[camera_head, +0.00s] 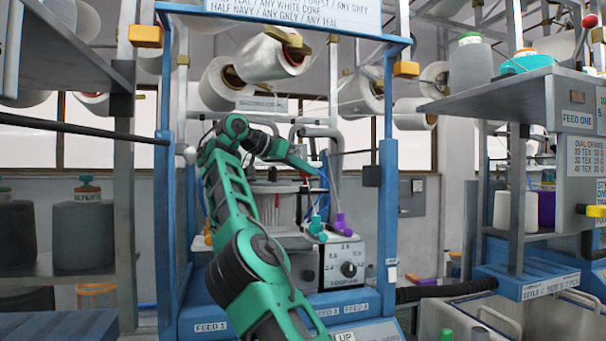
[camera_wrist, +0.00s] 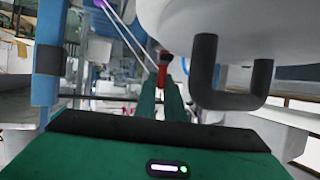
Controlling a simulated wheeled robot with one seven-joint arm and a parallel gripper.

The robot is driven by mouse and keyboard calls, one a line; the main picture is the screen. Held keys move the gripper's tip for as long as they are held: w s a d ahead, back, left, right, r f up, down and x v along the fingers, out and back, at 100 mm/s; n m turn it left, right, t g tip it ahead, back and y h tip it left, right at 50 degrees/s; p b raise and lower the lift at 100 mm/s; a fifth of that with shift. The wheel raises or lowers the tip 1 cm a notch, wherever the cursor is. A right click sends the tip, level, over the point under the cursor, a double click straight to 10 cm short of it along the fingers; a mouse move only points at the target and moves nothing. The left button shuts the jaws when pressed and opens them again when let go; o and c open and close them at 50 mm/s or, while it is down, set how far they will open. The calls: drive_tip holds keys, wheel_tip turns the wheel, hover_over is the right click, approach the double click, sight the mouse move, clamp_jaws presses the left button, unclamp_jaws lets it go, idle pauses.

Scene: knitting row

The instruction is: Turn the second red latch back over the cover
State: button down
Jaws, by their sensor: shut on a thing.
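My gripper (camera_wrist: 163,88) is shut on a red latch (camera_wrist: 165,62) in the wrist view; the latch stands up between the green fingertips. I cannot tell from here which of the latches it is. A pale, rounded cover (camera_wrist: 270,28) with a black U-shaped handle (camera_wrist: 206,75) is close to the right of the fingers. In the head view my arm reaches into the blue-framed machine, and my gripper (camera_head: 314,168) is small at the right of the ribbed cylinder (camera_head: 275,205). The latch is too small to make out clearly there.
Blue uprights (camera_head: 389,190) flank the work space. A control box (camera_head: 345,262) with a dial stands below, and teal (camera_head: 317,228) and purple (camera_head: 341,225) pieces sit on it. The black handle is very near the fingers in the wrist view.

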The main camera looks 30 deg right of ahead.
drive_tip(key=shift+w+a+r+m+g, duration=0.15)
drive_tip(key=shift+w+m+g, duration=0.15)
drive_tip(key=shift+m+g, duration=0.25)
idle(0.4)
drive_tip(key=c, duration=2.1)
unclamp_jaws()
drive_tip(key=shift+o, duration=1.2)
drive_tip(key=shift+w, duration=0.15)
drive_tip(key=shift+s+f+n+t, duration=0.2)
drive_tip(key=shift+s+n+t, duration=0.05)
drive_tip(key=shift+n, duration=0.1)
drive_tip(key=shift+n+t, duration=0.4)
drive_tip(key=shift+t, duration=0.1)
drive_tip(key=shift+n+t, duration=0.5)
drive_tip(key=shift+t, duration=0.1)
